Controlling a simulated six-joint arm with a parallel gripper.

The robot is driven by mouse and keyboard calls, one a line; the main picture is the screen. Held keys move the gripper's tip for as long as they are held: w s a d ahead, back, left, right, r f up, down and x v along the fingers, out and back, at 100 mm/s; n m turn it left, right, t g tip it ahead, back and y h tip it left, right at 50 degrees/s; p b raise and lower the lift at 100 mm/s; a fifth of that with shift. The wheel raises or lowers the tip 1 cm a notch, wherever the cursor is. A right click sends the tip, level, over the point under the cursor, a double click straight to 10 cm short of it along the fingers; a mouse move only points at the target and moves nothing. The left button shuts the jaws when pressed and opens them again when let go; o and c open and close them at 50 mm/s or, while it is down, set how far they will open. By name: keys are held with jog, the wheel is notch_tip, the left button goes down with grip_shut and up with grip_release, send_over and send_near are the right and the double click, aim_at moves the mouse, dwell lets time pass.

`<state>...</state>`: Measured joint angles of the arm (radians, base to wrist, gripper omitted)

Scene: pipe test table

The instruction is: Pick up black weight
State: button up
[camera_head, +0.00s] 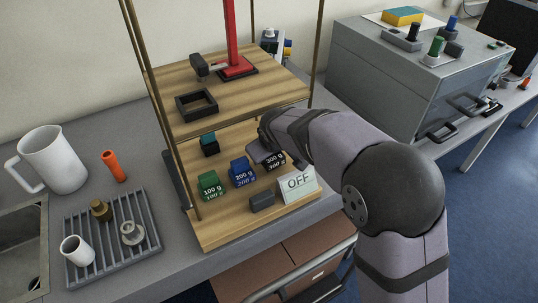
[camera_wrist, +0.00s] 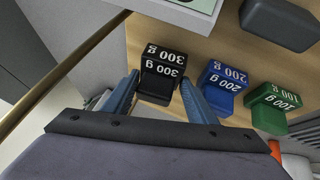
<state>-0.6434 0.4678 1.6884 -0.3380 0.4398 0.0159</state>
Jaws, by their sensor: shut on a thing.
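The black weight (camera_wrist: 162,75), marked 300 g, stands on the lower wooden shelf. In the head view the black weight (camera_head: 274,161) is partly hidden by my arm. My gripper (camera_wrist: 160,92) is shut on it, with one blue-grey finger at each side of its lower part in the wrist view. In the head view my gripper (camera_head: 262,152) reaches in from the right, and its fingers are mostly hidden. I cannot tell whether the weight touches the shelf.
A blue 200 g weight (camera_head: 242,172) and a green 100 g weight (camera_head: 210,185) stand left of it. An OFF sign (camera_head: 298,181) and a dark block (camera_head: 262,201) are at the shelf front. Thin posts (camera_head: 176,150) and the upper shelf (camera_head: 225,112) bound the space.

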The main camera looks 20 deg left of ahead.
aim_at(270, 164)
jog(key=shift+s+f+t+y+b, duration=0.4)
jog(key=shift+t+b, duration=0.5)
jog(key=shift+b, duration=1.6)
jog(key=shift+s+d+r+b, duration=0.1)
jog(key=shift+s+b, duration=0.05)
jog(key=shift+b, duration=0.85)
jog(key=shift+s+t+y+b, duration=0.1)
jog(key=shift+t+y+b, duration=0.3)
jog(key=shift+b, duration=0.6)
jog(key=r, duration=0.2)
jog(key=s+r+p, duration=0.1)
jog(key=r, duration=0.1)
jog(key=r+p, duration=0.1)
jog(key=r, duration=0.1)
jog(key=shift+s+d+r, duration=0.3)
jog(key=shift+d+r, duration=0.05)
jog(key=shift+s+d+r+g+h+p, duration=0.25)
jog(key=shift+s+d+g+p, duration=0.25)
jog(key=shift+s+d+p, duration=2)
jog(key=shift+s+d+r+g+h+p, duration=0.4)
jog(key=shift+s+p, duration=1.25)
jog(key=shift+s, duration=2.3)
jog(key=shift+s+d+r+g+h+p, duration=0.15)
jog(key=shift+s+d+g+p, duration=0.75)
jog(key=shift+s+p, duration=1.75)
jog(key=shift+s+d+t+b, duration=0.3)
jog(key=shift+s+d+b, duration=0.05)
jog(key=shift+s+b, duration=0.25)
